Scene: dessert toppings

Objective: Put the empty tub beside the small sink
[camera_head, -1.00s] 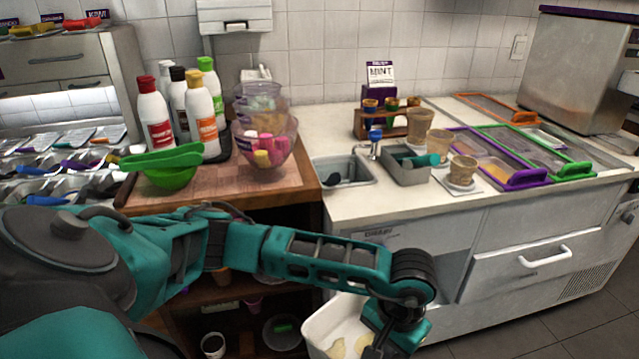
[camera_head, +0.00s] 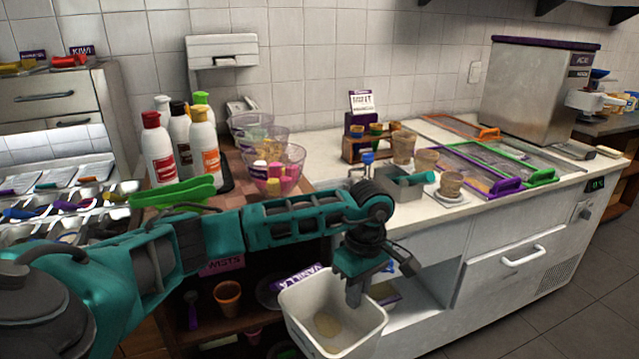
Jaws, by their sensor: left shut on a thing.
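The white tub (camera_head: 300,318) hangs in front of the counter and low shelves, below counter height. It is open at the top, with only a pale patch showing on its inside bottom. My left gripper (camera_head: 354,294) is shut on the tub's far rim. The small sink's basin is mostly hidden behind my left arm; its blue-topped tap (camera_head: 367,159) shows on the white counter (camera_head: 445,213). My right gripper is out of view.
Bottles (camera_head: 158,150) and clear bowls (camera_head: 277,170) stand to the left. Some counter front is bare.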

